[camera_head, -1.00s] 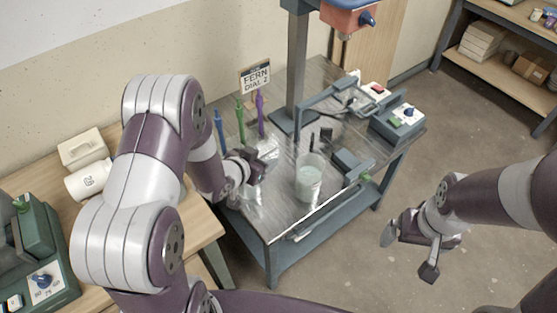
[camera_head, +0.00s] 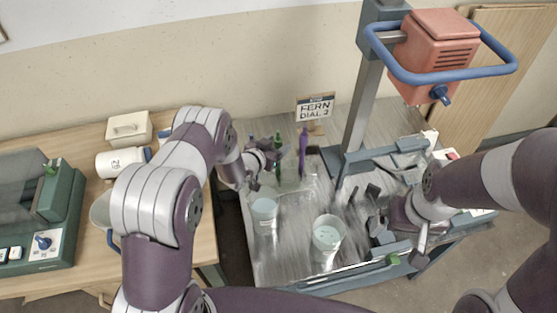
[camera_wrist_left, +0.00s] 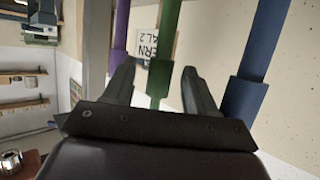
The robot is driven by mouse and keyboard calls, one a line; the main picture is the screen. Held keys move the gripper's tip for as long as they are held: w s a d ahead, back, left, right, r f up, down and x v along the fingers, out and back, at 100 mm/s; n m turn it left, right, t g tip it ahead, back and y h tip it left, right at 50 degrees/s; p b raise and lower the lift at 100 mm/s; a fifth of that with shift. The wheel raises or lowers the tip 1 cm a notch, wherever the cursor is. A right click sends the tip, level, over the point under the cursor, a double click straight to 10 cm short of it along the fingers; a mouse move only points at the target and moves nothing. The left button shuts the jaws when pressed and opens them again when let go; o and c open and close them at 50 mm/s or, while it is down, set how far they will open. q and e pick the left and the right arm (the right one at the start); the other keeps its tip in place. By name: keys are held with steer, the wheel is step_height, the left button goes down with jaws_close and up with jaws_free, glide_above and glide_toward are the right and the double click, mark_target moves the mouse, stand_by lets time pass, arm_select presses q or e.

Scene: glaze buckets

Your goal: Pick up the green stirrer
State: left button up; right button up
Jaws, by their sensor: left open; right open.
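The green stirrer (camera_head: 278,143) stands upright at the back of the grey bench, between a purple stirrer (camera_head: 303,150) and a blue stirrer (camera_head: 251,139). My left gripper (camera_head: 271,155) is open beside it, and partly hides it and the blue one in the head view. In the left wrist view, the green stirrer (camera_wrist_left: 161,80) runs between the open fingers of the left gripper (camera_wrist_left: 159,72), with the purple (camera_wrist_left: 121,45) and blue (camera_wrist_left: 247,85) stirrers outside them. Contact cannot be told. My right gripper (camera_head: 396,240) is open over the bench's right part.
Two clear buckets of pale liquid, one left (camera_head: 264,212) and one nearer the middle (camera_head: 327,236), stand on the bench. A mixer post with a red head (camera_head: 440,50) rises behind. A sign (camera_head: 315,107) is by the back wall.

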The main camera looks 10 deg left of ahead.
arm_select(q)
steer(key=shift+c, duration=0.7)
steer(key=shift+s+a+r, duration=0.1)
steer(key=shift+s+r, duration=0.1)
steer(key=shift+s, duration=0.05)
jaws_close()
steer(key=shift+w, duration=0.15)
step_height(320, 180, up, 19)
steer(key=p, duration=0.5)
